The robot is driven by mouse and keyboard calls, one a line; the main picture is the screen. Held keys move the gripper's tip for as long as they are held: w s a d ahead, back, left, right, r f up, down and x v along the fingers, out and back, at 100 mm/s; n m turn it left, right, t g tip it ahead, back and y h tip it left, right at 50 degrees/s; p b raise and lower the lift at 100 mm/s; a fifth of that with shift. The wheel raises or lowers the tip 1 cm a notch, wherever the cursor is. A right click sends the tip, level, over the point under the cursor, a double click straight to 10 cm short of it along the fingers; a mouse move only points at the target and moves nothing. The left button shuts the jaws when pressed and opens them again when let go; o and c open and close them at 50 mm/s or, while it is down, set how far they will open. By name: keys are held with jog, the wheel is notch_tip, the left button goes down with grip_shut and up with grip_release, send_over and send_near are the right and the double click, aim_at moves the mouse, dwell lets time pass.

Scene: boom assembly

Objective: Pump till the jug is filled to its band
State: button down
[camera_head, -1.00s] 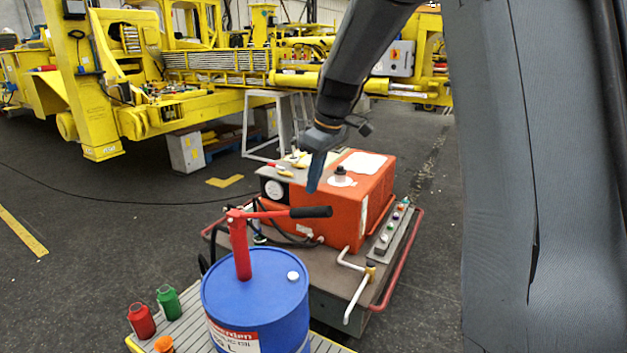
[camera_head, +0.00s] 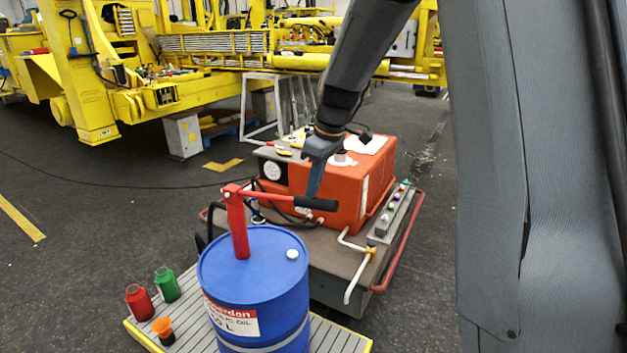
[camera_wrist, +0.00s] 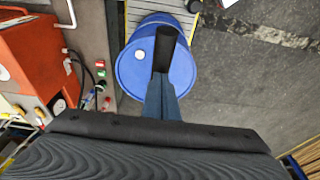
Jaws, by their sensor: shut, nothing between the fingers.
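A red hand pump (camera_head: 237,222) stands on top of the blue drum (camera_head: 262,285). Its lever ends in a black grip (camera_head: 316,203) that points right and lies about level. My gripper (camera_head: 313,196) is shut and empty, with its fingertips right at the black grip in the head view. In the wrist view the shut fingers (camera_wrist: 161,98) point at the black grip (camera_wrist: 165,52) over the drum (camera_wrist: 185,72); I cannot tell whether they touch it. A red can (camera_head: 139,303) and a green can (camera_head: 167,284) stand left of the drum. I cannot make out a jug's band or fill level.
An orange power unit (camera_head: 338,185) on a cart with a red rail (camera_head: 405,255) stands behind the drum. The drum stands on a slatted, yellow-edged platform (camera_head: 330,340). A small orange funnel-like piece (camera_head: 163,331) sits at its left. A yellow machine (camera_head: 180,90) fills the back.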

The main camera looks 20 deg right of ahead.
jog(key=shift+f+b, duration=0.35)
jog(key=shift+f, duration=0.55)
notch_tip(320, 180, up, 12)
jog(key=p, duration=0.7)
jog(key=shift+f+p, duration=0.25)
jog(key=shift+p, duration=0.1)
jog(key=shift+f, duration=0.1)
notch_tip(320, 180, down, 11)
jog(key=b, duration=0.6)
jog(key=shift+f, duration=0.15)
notch_tip(320, 180, up, 12)
jog(key=p, duration=0.7)
jog(key=shift+f, duration=0.2)
